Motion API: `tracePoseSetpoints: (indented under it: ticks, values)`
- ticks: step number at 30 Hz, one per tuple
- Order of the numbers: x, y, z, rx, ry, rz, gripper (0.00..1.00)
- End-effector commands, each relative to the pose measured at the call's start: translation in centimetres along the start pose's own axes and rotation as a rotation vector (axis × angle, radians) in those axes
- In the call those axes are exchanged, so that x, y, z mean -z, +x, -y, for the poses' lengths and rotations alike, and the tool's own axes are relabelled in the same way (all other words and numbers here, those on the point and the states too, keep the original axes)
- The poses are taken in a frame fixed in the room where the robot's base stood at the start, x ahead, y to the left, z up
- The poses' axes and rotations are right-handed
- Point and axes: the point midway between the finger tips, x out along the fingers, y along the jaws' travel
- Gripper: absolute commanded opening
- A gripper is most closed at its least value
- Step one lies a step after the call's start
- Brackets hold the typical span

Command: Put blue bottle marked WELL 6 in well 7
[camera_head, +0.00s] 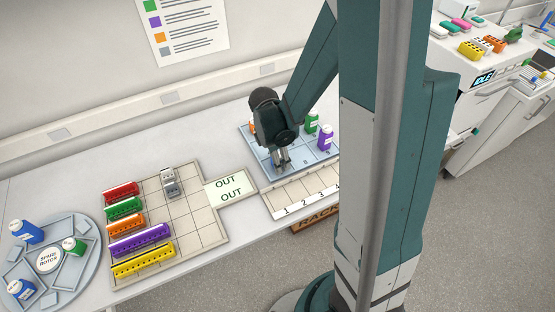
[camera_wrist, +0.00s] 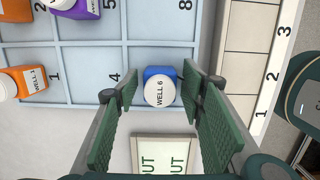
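The blue bottle with a white cap marked WELL 6 (camera_wrist: 160,90) stands upright between my fingers in the wrist view. It is over the front-row cell to the right of the one numbered 4, below the one numbered 8; that cell's own number is hidden. My gripper (camera_wrist: 160,98) is open, with a small gap showing on each side of the bottle. In the head view my gripper (camera_head: 281,165) points down at the near edge of the blue well tray (camera_head: 301,158), and the blue bottle cannot be made out there.
The tray also holds an orange bottle (camera_wrist: 22,80) marked WELL 1, a purple bottle (camera_head: 326,138) and a green bottle (camera_head: 312,122). A numbered rack (camera_head: 300,195) and an OUT plate (camera_head: 231,188) lie close by. Coloured strips and a spare rotor (camera_head: 50,260) are at left.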

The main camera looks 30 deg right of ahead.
Motion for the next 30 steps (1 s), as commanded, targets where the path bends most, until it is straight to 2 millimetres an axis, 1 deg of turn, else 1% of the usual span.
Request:
tracePoseSetpoints:
  ticks: [5, 11, 30]
  values:
    - [0.0, -0.7, 0.0, 0.000, 0.000, 0.000, 0.40]
    - [0.0, -2.2, 0.0, 0.000, 0.000, 0.000, 0.40]
    - [0.0, -8.9, 0.0, 0.000, -0.001, 0.000, 0.40]
